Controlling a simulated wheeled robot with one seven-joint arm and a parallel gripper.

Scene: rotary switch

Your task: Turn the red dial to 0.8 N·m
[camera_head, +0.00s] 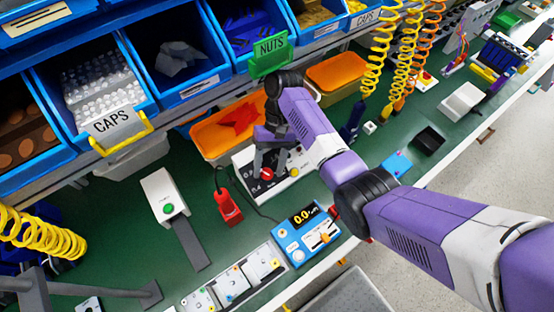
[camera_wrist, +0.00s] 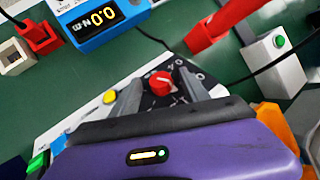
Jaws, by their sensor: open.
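The red dial (camera_head: 267,174) is a round knob with a white pointer mark on a black scale face of a white panel (camera_head: 243,163). In the wrist view the red dial (camera_wrist: 161,84) sits between the two grey fingers. My gripper (camera_head: 268,164) is open above the panel, with its fingers on either side of the dial. In the wrist view my gripper (camera_wrist: 157,79) shows a gap between each finger and the dial. The scale numbers are too small to read surely. A blue meter (camera_head: 307,236) has a display (camera_head: 302,215) reading about 0.0.
A yellow button (camera_wrist: 110,97) is beside the left finger in the wrist view. A red tool (camera_head: 229,207) with a black cable lies near the panel. A white box with a green button (camera_head: 165,194) stands left. Orange bins (camera_head: 222,128) are behind.

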